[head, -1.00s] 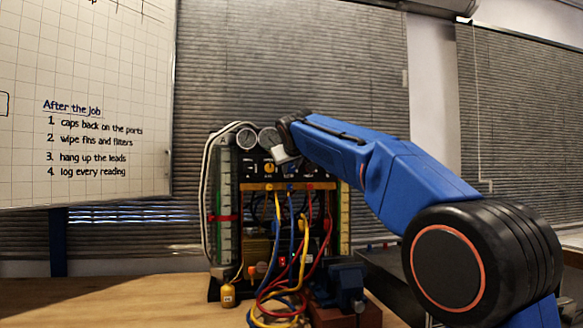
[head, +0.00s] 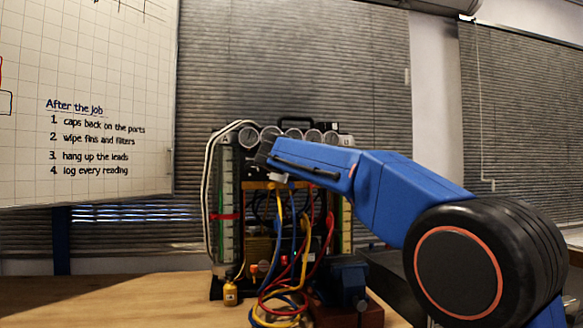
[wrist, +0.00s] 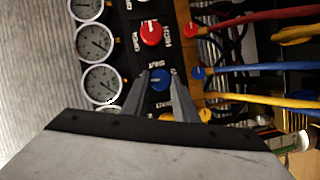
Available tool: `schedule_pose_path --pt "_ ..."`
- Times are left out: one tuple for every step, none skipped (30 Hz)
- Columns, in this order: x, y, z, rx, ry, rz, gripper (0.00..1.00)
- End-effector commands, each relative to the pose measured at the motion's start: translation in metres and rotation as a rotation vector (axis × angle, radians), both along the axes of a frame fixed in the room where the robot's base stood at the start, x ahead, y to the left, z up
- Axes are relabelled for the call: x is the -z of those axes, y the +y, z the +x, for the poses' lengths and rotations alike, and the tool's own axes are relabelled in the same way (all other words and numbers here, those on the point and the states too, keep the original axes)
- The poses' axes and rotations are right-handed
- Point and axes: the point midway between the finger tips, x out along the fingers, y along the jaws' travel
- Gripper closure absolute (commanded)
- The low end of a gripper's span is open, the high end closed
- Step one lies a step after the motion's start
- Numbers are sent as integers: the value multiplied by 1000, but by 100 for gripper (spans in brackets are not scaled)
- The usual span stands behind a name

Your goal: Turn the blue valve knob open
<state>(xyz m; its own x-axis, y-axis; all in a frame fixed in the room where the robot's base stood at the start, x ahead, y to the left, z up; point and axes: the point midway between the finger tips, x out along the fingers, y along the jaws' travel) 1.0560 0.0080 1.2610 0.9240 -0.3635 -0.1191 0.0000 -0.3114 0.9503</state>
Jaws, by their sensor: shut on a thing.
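The blue valve knob (wrist: 160,79) shows in the wrist view on the black panel, between the tips of my gripper's two fingers. My gripper (wrist: 160,82) is shut on it, one grey finger on each side. A "SHUT" label is printed beside the knob. In the head view my blue arm reaches across the front of the gauge rig (head: 228,200) and hides the knob.
A red knob (wrist: 151,32) sits beside the blue one. Round gauges (wrist: 101,84) line the panel's edge. Yellow, blue and red hoses (head: 290,260) hang in front. The bench's left side is clear.

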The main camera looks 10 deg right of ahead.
Motion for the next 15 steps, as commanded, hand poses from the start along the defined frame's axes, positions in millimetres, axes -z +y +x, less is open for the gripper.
schedule_pose_path --pt "2 0 0 0 2 -27 96" --pt "2 0 0 0 2 -45 96" --pt "2 0 0 0 2 -65 96" --pt "2 0 0 0 3 -79 96" --pt "2 0 0 0 2 -92 96" --pt "3 0 0 0 2 -107 96" --pt "2 0 0 1 2 -118 96" --pt "3 0 0 1 1 -128 96" --pt "3 0 0 0 2 -139 96" --pt "3 0 0 0 2 -146 96" --pt "3 0 0 0 2 -153 96" --pt "3 0 0 0 2 -161 96" --pt "3 0 0 0 2 -165 96" --pt "3 0 0 0 3 -168 96" --pt "3 0 0 0 3 -171 96"
